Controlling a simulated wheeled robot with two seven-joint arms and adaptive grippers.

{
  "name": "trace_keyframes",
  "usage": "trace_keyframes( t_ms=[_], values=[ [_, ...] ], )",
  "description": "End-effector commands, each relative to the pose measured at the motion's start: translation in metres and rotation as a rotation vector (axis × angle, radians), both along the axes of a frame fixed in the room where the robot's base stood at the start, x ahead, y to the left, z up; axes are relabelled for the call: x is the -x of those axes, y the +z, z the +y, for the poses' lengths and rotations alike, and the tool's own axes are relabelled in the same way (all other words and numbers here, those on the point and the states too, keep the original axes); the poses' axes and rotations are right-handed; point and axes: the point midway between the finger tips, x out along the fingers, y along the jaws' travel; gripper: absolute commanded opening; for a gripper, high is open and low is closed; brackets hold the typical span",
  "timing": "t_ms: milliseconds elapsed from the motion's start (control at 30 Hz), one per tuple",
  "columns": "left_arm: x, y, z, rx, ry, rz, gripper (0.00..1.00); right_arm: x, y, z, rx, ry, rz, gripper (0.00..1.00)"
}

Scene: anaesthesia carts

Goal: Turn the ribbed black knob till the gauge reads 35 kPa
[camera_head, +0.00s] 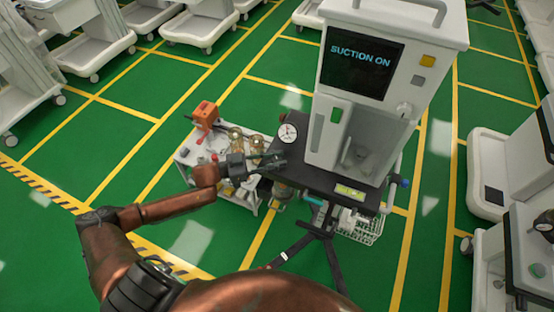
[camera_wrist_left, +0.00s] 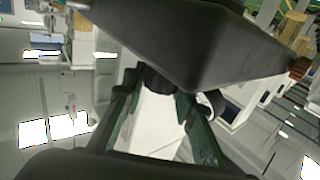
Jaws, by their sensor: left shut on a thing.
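The white suction machine (camera_head: 391,75) stands on a black table (camera_head: 318,179), and its screen reads SUCTION ON. A round white-faced gauge (camera_head: 288,132) sits at the table's left corner; its reading is too small to tell. My left gripper (camera_head: 272,160) is at the table's left edge, just below the gauge in the picture. In the left wrist view, the gripper's fingers (camera_wrist_left: 160,88) are shut on the dark knob (camera_wrist_left: 155,78), which sits close against the dark slab's edge. The knob is hidden by the gripper in the head view. My right gripper is not in view.
A small white cart (camera_head: 190,154) with an orange device (camera_head: 205,113) and jars (camera_head: 235,140) stands close to the left of the table. A wire basket (camera_head: 358,226) hangs below the table. Other white carts stand around. Green floor is free in front.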

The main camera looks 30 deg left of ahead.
Motion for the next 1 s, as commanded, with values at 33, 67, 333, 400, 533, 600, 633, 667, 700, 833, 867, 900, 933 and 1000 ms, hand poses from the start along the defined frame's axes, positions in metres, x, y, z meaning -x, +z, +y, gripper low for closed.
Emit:
trace_keyframes(
  t_ms=[33, 67, 333, 400, 533, 600, 633, 667, 700, 833, 867, 900, 933, 1000],
  values=[
    [0.000, -0.001, 0.000, -0.002, -0.004, 0.001, 0.01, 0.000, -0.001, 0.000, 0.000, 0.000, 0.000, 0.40],
    [0.000, -0.001, 0.000, 0.000, -0.005, 0.001, 0.01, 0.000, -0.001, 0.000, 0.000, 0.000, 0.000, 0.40],
    [0.000, 0.000, 0.000, 0.000, -0.003, 0.001, 0.29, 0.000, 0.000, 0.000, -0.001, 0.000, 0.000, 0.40],
    [0.000, 0.000, 0.000, 0.000, -0.003, 0.001, 0.34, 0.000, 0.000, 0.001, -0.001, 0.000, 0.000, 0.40],
    [0.000, 0.000, 0.000, 0.000, -0.002, 0.001, 0.43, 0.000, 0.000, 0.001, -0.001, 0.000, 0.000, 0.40],
    [0.000, 0.000, 0.000, 0.000, -0.002, 0.001, 0.44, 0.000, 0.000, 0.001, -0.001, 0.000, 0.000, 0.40],
    [0.000, 0.000, 0.000, 0.000, -0.002, 0.001, 0.44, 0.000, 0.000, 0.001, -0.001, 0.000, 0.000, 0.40],
    [0.000, 0.000, 0.000, 0.000, -0.002, 0.001, 0.44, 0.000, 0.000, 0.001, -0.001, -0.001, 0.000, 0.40],
    [0.000, 0.000, 0.000, 0.000, -0.002, 0.001, 0.44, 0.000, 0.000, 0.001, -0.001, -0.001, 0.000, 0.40],
    [0.001, 0.000, 0.001, 0.000, -0.002, 0.001, 0.44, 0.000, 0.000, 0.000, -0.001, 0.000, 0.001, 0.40],
    [0.002, -0.001, 0.002, -0.001, -0.002, 0.002, 0.44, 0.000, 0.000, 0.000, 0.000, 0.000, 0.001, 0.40],
    [0.003, -0.001, 0.004, -0.001, -0.001, 0.003, 0.44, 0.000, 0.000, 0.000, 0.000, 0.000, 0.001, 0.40],
    [0.005, -0.001, 0.007, -0.001, -0.001, 0.003, 0.44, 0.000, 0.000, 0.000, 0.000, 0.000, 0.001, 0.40],
    [0.011, -0.001, 0.014, -0.002, -0.001, 0.003, 0.44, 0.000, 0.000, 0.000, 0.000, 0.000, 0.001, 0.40]
  ],
)
